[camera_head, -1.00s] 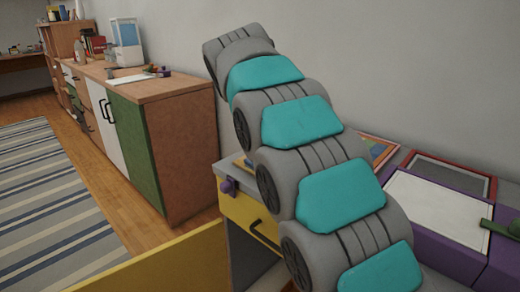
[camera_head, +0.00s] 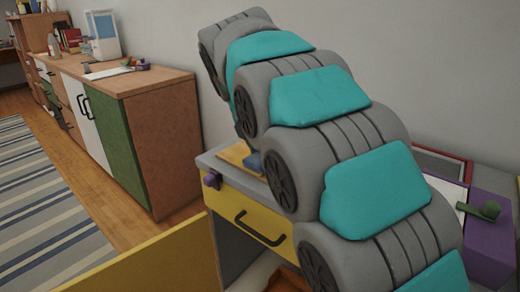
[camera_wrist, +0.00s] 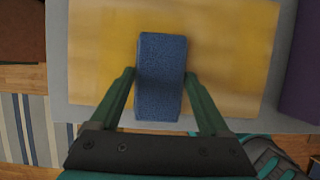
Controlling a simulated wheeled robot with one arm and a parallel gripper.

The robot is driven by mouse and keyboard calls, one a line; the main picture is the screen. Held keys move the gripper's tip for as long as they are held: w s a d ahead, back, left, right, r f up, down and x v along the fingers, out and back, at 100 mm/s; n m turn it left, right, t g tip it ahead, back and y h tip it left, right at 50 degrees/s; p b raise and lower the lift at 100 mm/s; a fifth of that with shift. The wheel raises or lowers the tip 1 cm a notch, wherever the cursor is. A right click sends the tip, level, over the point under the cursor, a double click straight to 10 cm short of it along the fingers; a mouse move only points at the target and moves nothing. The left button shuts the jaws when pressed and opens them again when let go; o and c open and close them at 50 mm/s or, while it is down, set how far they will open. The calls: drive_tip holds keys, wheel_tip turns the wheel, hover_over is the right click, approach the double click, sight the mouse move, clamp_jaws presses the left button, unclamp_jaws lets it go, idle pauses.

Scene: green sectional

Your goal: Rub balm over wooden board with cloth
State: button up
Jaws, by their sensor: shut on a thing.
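My gripper (camera_wrist: 160,76) is shut on a blue, rough-textured block-shaped cloth (camera_wrist: 160,95) in the wrist view. The cloth lies over the yellow-tan wooden board (camera_wrist: 225,45), near its middle; I cannot tell for certain whether it touches. The board has uneven lighter and darker patches and rests on a grey top. In the head view, a part of the board (camera_head: 233,153) shows at the left end of the grey top, with a bit of the blue cloth (camera_head: 254,162) beside my arm. My arm hides the gripper and the rest of the board there. I cannot make out any balm.
A yellow drawer front (camera_head: 250,218) with a dark handle is below the grey top, and a purple knob (camera_head: 211,180) sits at its corner. A purple box with a green handle (camera_head: 480,211) stands to the right. A wooden cabinet (camera_head: 160,145) is at left beyond open floor.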

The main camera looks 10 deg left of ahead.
drive_tip(key=shift+s+d+f, duration=0.1)
drive_tip(key=shift+s+d, duration=0.4)
drive_tip(key=shift+d, duration=0.25)
drive_tip(key=shift+s+d, duration=0.45)
drive_tip(key=shift+d, duration=0.25)
drive_tip(key=shift+s+d, duration=0.4)
drive_tip(key=shift+d, duration=0.3)
drive_tip(key=shift+s+d, duration=0.45)
drive_tip(key=shift+d, duration=0.25)
drive_tip(key=shift+s+d, duration=0.4)
drive_tip(key=shift+d, duration=0.3)
drive_tip(key=shift+s+d, duration=0.75)
drive_tip(key=shift+d, duration=0.45)
drive_tip(key=shift+s+d, duration=0.8)
drive_tip(key=shift+d, duration=0.4)
drive_tip(key=shift+s+d, duration=0.75)
drive_tip(key=shift+d, duration=0.45)
drive_tip(key=shift+d+r, duration=0.15)
drive_tip(key=shift+r, duration=1.3)
drive_tip(key=shift+d+r, duration=0.1)
drive_tip(key=shift+r, duration=1.3)
drive_tip(key=shift+s+d+r, duration=0.1)
drive_tip(key=shift+s+r, duration=0.05)
drive_tip(key=shift+r, duration=0.2)
